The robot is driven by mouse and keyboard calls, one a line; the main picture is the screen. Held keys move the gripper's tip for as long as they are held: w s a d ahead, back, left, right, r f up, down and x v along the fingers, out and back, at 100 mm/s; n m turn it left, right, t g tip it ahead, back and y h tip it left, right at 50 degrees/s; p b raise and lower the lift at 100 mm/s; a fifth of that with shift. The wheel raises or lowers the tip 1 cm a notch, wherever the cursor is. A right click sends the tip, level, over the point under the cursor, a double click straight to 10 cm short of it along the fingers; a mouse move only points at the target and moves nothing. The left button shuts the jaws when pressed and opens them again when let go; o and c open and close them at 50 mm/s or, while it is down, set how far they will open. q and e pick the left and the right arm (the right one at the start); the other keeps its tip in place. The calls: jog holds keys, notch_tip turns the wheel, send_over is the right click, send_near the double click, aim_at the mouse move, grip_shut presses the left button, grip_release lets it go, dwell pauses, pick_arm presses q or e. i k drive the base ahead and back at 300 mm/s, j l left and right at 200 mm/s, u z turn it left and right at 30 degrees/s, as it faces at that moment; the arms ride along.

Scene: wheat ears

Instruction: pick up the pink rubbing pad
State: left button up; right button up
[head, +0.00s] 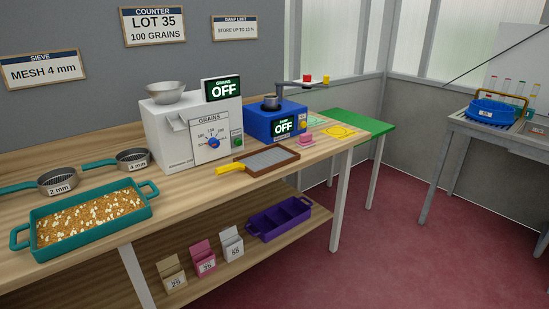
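The pink rubbing pad (305,140) appears as a small pink block near the right end of the wooden table (200,195). It sits to the right of the ribbed rubbing board (266,159), apart from it, and in front of the blue damp meter (262,123). Neither my left nor my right gripper is in view.
The white grain counter (165,130) and two sieves (57,182) stand left of the meter. A teal tray of grain (45,243) is at the front left. A yellow mat (340,131) lies right of the pad. A purple tray (262,225) is on the lower shelf.

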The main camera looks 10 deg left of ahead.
aim_at(307, 141)
jog(key=u, duration=0.35)
jog(key=i+l+u, duration=0.7)
jog(key=l+u, duration=0.2)
